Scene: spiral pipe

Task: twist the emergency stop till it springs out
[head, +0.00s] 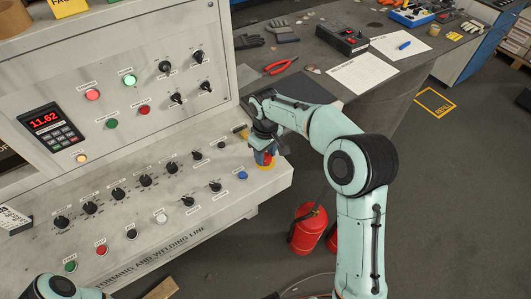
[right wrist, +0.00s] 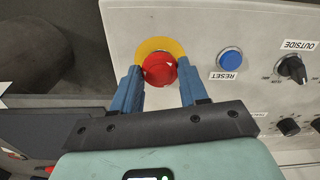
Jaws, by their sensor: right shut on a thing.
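The emergency stop is a red mushroom button (right wrist: 159,69) on a yellow ring (right wrist: 153,45). It sits at the right end of the sloped control desk (head: 262,190), and in the head view only a little red and yellow (head: 266,166) shows beneath my gripper. My right gripper (head: 264,157) reaches down over it. In the right wrist view its two blue fingers (right wrist: 158,76) stand on either side of the red head and close on it. Whether the button is pressed in or out I cannot tell. A piece of my left arm shows at the bottom left; its gripper is out of view.
A blue RESET button (right wrist: 230,61) lies close beside the stop, with black knobs (right wrist: 292,68) further along. The upright panel carries a red 11.62 display (head: 44,120). A grey workbench (head: 310,60) stands behind, and red fire extinguishers (head: 308,228) stand on the floor.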

